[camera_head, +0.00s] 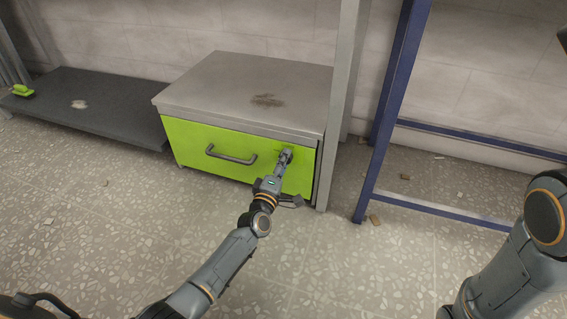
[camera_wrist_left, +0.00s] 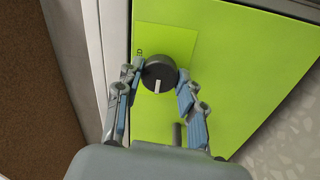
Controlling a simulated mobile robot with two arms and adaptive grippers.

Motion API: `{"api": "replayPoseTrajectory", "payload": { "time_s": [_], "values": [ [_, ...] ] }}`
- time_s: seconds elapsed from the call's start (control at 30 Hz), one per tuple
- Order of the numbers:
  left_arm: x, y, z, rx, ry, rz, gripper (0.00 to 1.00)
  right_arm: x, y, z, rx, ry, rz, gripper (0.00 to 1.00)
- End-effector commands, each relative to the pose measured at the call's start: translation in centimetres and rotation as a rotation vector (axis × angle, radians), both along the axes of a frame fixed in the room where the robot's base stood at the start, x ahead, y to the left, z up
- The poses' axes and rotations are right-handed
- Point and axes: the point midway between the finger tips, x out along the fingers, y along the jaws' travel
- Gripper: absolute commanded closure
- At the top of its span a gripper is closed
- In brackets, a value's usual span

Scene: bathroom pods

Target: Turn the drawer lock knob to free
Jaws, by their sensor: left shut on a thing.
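The drawer (camera_head: 198,143) has a bright green front with a grey bar handle (camera_head: 231,156) and sits in a grey metal cabinet (camera_head: 243,88). In the left wrist view the lock knob (camera_wrist_left: 159,74) is a dark round dial with a white mark pointing toward the bottom of the picture. It sits on a green plate (camera_wrist_left: 166,39) with partly hidden lettering. My left gripper (camera_head: 285,157) is at the right end of the drawer front, with its fingers (camera_wrist_left: 158,77) shut on the knob from both sides. In the head view the gripper hides the knob. My right gripper is out of view; only its arm shows.
A dark low platform (camera_head: 100,105) with a green brush-like object (camera_head: 22,91) is at left. A grey post (camera_head: 341,110) stands close to the cabinet's right side, and a blue frame (camera_head: 393,110) is further right. The speckled floor in front has small debris.

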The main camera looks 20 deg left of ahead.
Motion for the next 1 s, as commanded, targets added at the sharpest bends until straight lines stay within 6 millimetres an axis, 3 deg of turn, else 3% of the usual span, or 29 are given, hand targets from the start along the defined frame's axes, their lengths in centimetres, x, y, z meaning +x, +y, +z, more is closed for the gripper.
{"api": "replayPoseTrajectory", "payload": {
  "time_s": [0.5,0.53,0.63,1.0],
  "values": [
    [-0.01,-0.01,-0.02,-0.020,0.002,0.000,0.93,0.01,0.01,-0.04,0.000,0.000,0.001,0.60],
    [-0.01,-0.01,-0.02,-0.020,0.001,0.001,0.57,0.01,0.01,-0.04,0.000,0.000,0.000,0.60],
    [-0.01,-0.01,-0.02,-0.019,0.001,0.001,0.39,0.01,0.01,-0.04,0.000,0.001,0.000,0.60],
    [0.00,0.02,0.02,0.007,0.000,0.000,0.39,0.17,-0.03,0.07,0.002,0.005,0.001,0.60]
  ]
}}
